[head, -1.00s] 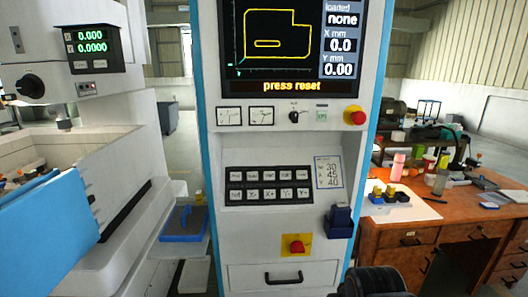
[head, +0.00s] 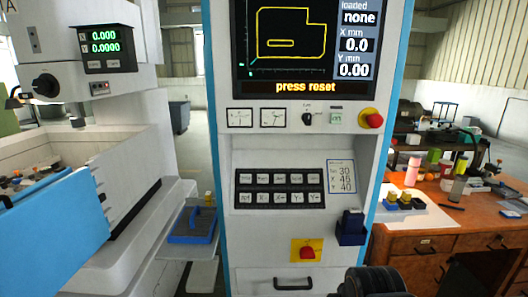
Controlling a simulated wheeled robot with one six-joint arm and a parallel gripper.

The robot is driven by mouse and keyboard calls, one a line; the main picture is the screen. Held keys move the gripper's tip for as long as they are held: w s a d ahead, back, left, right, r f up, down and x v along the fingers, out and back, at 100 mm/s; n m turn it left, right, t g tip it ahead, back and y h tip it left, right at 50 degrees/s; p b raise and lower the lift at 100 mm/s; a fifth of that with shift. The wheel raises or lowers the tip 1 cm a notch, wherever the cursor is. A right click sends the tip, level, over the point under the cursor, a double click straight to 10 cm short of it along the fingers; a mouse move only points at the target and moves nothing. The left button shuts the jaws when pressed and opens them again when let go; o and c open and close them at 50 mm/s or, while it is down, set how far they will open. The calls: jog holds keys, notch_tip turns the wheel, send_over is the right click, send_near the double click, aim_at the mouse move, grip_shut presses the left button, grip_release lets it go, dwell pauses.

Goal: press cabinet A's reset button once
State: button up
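The control cabinet (head: 222,180), white with blue edges, stands upright in the middle of the head view. Its screen (head: 290,50) reads "press reset", with "none" under loaded. Below the screen are two dials, a black rotary switch (head: 307,118), a small pale green square button (head: 336,118) and a red mushroom button (head: 371,118) on a yellow ring. Lower down, a red knob (head: 307,252) sits on a yellow plate. The small labels are too blurred to read, so I cannot tell which is reset. A dark rounded part of my arm shows at the bottom; my gripper's fingers are not visible.
A black key panel (head: 280,188) and a dark blue holder (head: 351,228) are on the cabinet front, above a drawer handle (head: 293,283). A white machine (head: 120,135) with a blue panel stands left. A cluttered wooden desk (head: 480,226) stands right.

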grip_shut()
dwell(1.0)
